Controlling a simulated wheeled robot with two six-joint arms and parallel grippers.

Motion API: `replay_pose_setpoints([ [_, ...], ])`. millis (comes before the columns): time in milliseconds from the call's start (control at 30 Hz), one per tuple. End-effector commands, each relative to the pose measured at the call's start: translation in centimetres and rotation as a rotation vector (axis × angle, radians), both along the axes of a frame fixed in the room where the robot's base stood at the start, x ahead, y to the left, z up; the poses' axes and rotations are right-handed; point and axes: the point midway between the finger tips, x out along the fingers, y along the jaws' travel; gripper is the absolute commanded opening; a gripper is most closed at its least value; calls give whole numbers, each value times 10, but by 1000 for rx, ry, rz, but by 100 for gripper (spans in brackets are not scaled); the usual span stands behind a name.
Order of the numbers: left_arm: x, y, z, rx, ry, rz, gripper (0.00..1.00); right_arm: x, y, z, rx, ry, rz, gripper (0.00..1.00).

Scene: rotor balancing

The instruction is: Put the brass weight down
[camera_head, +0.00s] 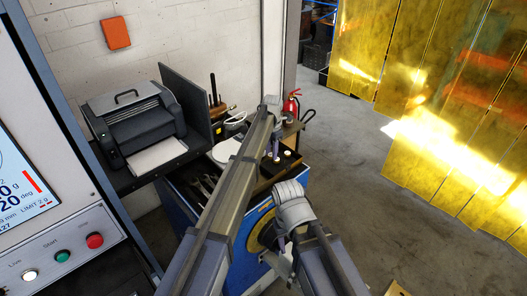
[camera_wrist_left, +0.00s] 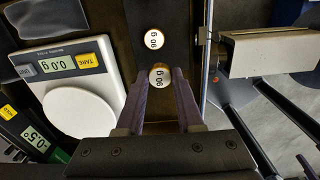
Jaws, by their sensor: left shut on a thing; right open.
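A brass weight (camera_wrist_left: 160,77) with a pale top and an upside-down label sits between the fingertips of my left gripper (camera_wrist_left: 161,74). The gripper is shut on it, above a dark block (camera_wrist_left: 178,14). I cannot tell whether the weight touches the block. A second similar weight (camera_wrist_left: 154,40) stands on the block just beyond, apart from the fingers. In the head view my left gripper (camera_head: 273,152) is at the far bench, next to small pale-topped weights. My right gripper (camera_head: 281,262) is open and empty, low in front of the blue cabinet.
A white scale (camera_wrist_left: 78,108) reading 0.0 g stands left of the gripper in the wrist view.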

Motion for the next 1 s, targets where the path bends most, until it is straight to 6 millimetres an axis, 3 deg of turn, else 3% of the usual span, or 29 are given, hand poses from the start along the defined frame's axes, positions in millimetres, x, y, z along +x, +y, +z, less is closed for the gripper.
replay_pose_setpoints([
  [167, -38, 49, 26, 0, 0, 35, 0, 0, 0, 26, 1, 1, -2, 50],
  [300, -82, 102, 50, 0, 0, 74, 0, 0, 0, 50, 0, 1, -5, 50],
  [500, -138, 160, 76, 0, 0, 123, 0, 0, 0, 76, 1, 2, -8, 50],
  [700, -165, 185, 86, 0, 0, 145, 0, -1, 0, 86, 2, 2, -10, 50],
  [1000, -167, 189, 86, 0, 0, 149, 0, -1, 0, 85, 2, 2, -10, 50],
])
